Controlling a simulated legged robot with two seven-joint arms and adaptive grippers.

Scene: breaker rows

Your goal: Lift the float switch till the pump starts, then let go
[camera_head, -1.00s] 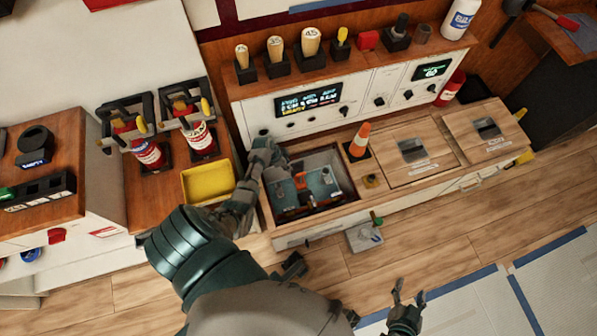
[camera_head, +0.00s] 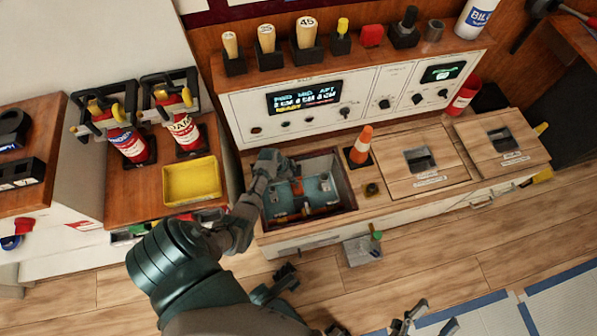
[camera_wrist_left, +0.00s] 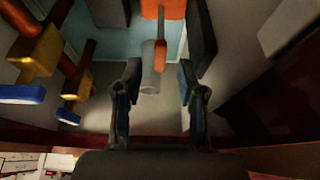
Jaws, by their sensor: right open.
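An open bilge well (camera_head: 346,198) is sunk in the wooden bench top. Inside it is an orange part (camera_head: 297,186) that looks like the float switch. My left gripper (camera_head: 285,168) is at the well's upper left corner. In the left wrist view, the left gripper (camera_wrist_left: 158,85) is open. A grey cylinder (camera_wrist_left: 153,66) shows between its fingers, below the orange part (camera_wrist_left: 163,9); I cannot tell whether the fingers touch either. My right gripper (camera_head: 428,318) is open and empty, low over the floor.
A control panel (camera_head: 300,125) with a lit display reading READY stands behind the well. A small traffic cone (camera_head: 362,147) stands right of the well. A yellow tray (camera_head: 191,181) lies to the left. Brass pipes with blue handles (camera_wrist_left: 75,90) are at left in the wrist view.

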